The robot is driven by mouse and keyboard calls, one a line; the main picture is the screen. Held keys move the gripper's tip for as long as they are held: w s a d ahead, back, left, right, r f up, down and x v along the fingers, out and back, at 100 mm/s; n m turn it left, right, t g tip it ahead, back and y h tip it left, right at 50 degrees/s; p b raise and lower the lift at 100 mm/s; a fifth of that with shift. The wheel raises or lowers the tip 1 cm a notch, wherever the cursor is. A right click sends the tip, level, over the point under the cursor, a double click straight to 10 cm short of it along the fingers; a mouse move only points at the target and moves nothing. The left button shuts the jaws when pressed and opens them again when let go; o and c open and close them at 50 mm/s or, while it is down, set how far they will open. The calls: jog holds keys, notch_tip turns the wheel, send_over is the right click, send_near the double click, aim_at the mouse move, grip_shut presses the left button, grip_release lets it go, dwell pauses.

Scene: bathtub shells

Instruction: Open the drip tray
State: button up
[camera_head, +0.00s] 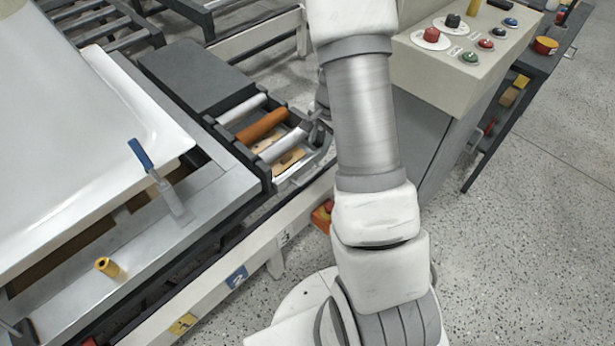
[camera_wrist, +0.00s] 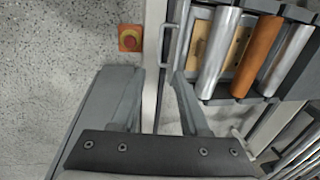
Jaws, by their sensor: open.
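The drip tray (camera_head: 290,178) appears to be the shallow grey tray under the rollers at the end of the conveyor, with tan pieces in it. In the wrist view the tray (camera_wrist: 185,60) lies under the rollers, with a thin grey bar handle (camera_wrist: 168,46) along its left side. My gripper (camera_wrist: 156,76) is open and empty. Its two fingers point toward the handle, whose near end lies between or just beyond the fingertips. No contact shows. In the head view my gripper (camera_head: 318,118) is mostly hidden behind my arm. I cannot tell how far the tray is out.
Silver and orange rollers (camera_head: 262,125) lie over the tray. A white tub shell (camera_head: 90,140) and a blue-handled scraper (camera_head: 160,180) are at left. A control box (camera_head: 450,70) with buttons stands right. Floor at right is clear.

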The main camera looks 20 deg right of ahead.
aim_at(309, 177)
jog(key=w+f+b, duration=0.1)
jog(key=f+b, duration=0.1)
jog(key=f, duration=0.3)
jog(key=w+f+b, duration=0.1)
jog(key=f+b, duration=0.1)
jog(key=f, duration=0.4)
jog(key=w+a+f+b, duration=0.1)
jog(key=f, duration=0.4)
jog(key=shift+f+b, duration=0.3)
jog(key=shift+b, duration=0.1)
grip_shut()
dwell(0.5)
